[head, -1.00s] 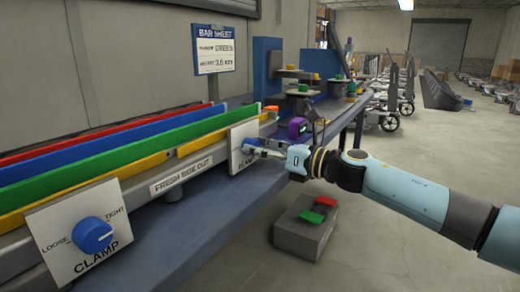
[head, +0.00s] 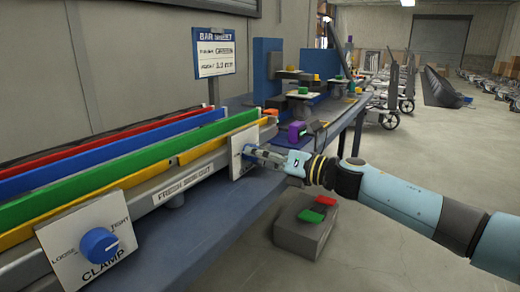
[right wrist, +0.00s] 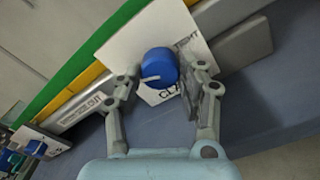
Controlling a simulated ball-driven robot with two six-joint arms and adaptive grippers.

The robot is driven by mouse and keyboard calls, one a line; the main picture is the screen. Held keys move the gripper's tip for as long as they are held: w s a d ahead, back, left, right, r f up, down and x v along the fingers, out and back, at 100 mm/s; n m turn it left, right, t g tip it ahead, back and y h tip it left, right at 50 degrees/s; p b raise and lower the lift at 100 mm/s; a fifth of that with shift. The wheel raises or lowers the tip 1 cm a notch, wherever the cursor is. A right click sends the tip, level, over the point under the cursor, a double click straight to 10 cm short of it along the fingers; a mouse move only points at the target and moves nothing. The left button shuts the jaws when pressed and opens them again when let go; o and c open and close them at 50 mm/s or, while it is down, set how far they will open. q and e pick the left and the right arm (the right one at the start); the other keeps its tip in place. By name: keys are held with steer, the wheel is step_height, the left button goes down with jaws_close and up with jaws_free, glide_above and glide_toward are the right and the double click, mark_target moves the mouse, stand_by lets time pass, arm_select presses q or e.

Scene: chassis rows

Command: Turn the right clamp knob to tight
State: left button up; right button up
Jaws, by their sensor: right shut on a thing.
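The right clamp's blue knob (right wrist: 159,65) sits on a white plate (right wrist: 133,40) with the words CLAMP and TIGHT partly showing. Its white pointer mark faces left in the right wrist view. My right gripper (right wrist: 161,76) is shut on this knob, one finger at each side. In the head view the right gripper (head: 252,151) reaches the right plate (head: 236,158) from the right and hides most of the knob. My left gripper is not in view.
The left clamp knob (head: 99,242) is on its own plate nearer me, marked LOOSE and TIGHT. Green (head: 130,173), blue, red and yellow bars run along the bench (head: 190,215). A grey box (head: 304,232) with green and red pieces stands on the floor below my right arm.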

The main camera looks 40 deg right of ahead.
steer(key=m+p, duration=0.1)
steer(key=m, duration=0.1)
steer(key=m+p, duration=0.2)
steer(key=shift+r+m, duration=0.2)
steer(key=shift+m, duration=0.2)
steer(key=m+p, duration=0.2)
steer(key=m, duration=0.1)
steer(key=shift+m, duration=0.3)
steer(key=m+p, duration=0.3)
steer(key=m, duration=0.1)
steer(key=shift+m, duration=0.3)
steer(key=m+p, duration=0.2)
steer(key=m, duration=0.1)
steer(key=shift+f+m, duration=0.1)
steer(key=shift+m, duration=0.2)
steer(key=m+p, duration=0.2)
steer(key=m, duration=0.1)
steer(key=shift+m, duration=0.3)
steer(key=m+p, duration=0.1)
steer(key=m, duration=0.2)
steer(key=shift+m, duration=0.3)
steer(key=m+p, duration=0.1)
steer(key=m, duration=0.3)
steer(key=shift+f+p, duration=0.1)
steer(key=shift+p, duration=0.3)
steer(key=shift+f+m+p, duration=0.1)
steer(key=shift+m+p, duration=0.2)
steer(key=shift+m, duration=1.3)
